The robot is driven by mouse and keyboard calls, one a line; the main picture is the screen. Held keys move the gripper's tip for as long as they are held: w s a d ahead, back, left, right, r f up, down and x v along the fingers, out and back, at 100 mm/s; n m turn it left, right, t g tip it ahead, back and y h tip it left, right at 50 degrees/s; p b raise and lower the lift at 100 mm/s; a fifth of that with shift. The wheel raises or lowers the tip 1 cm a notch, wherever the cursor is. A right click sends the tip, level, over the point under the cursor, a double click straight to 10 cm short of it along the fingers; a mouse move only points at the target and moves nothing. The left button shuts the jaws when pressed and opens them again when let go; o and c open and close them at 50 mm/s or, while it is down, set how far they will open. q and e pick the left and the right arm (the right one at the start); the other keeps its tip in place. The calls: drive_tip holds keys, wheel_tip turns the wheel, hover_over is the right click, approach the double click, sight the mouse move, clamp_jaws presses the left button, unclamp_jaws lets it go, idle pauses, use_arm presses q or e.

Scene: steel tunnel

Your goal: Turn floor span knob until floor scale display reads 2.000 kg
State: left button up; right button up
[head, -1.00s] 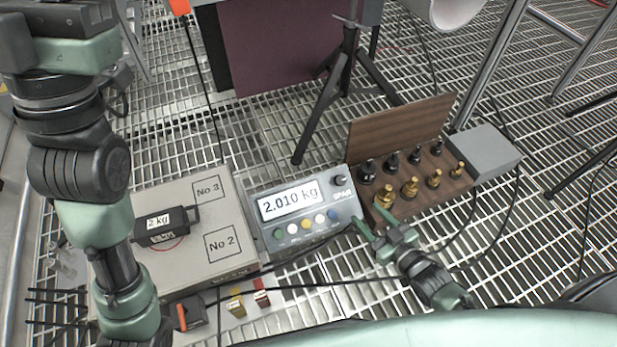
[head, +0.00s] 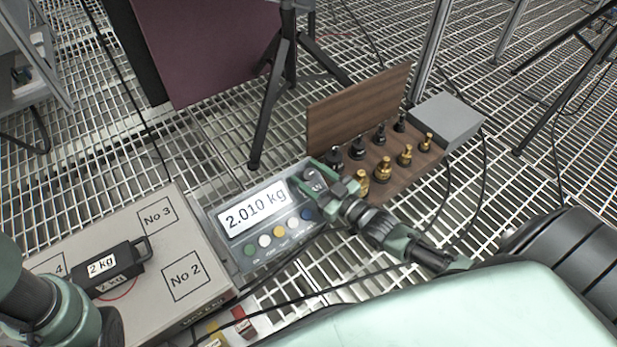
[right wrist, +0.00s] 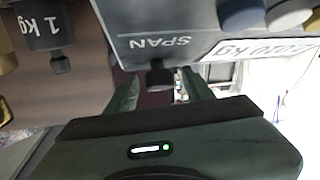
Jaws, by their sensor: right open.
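The grey floor scale display (head: 255,210) reads 2.010 kg in the head view. Its dark span knob (head: 309,174) is at the upper right of the panel, partly covered by my right gripper (head: 318,180). In the right wrist view, the knob (right wrist: 158,74) hangs below the "SPAN" label, between the two fingers of my open right gripper (right wrist: 160,80). I cannot tell whether either finger touches it. My left arm shows at the lower left of the head view, but its gripper is out of sight.
The scale platform (head: 215,255) carries a black 2 kg weight (head: 107,268). A wooden rack (head: 360,105) with black and brass weights stands close to the right of the display, beside a grey box (head: 445,120). A tripod (head: 280,90) stands behind. Cables cross the grating.

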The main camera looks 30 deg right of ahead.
clamp_jaws()
drive_tip(key=shift+w+r+n+g+y, duration=0.15)
drive_tip(key=shift+n+g+y, duration=0.35)
drive_tip(key=shift+n+y, duration=0.55)
drive_tip(key=shift+n+g+y+p, duration=0.3)
drive_tip(key=shift+n+g+y, duration=0.15)
drive_tip(key=shift+n, duration=0.4)
unclamp_jaws()
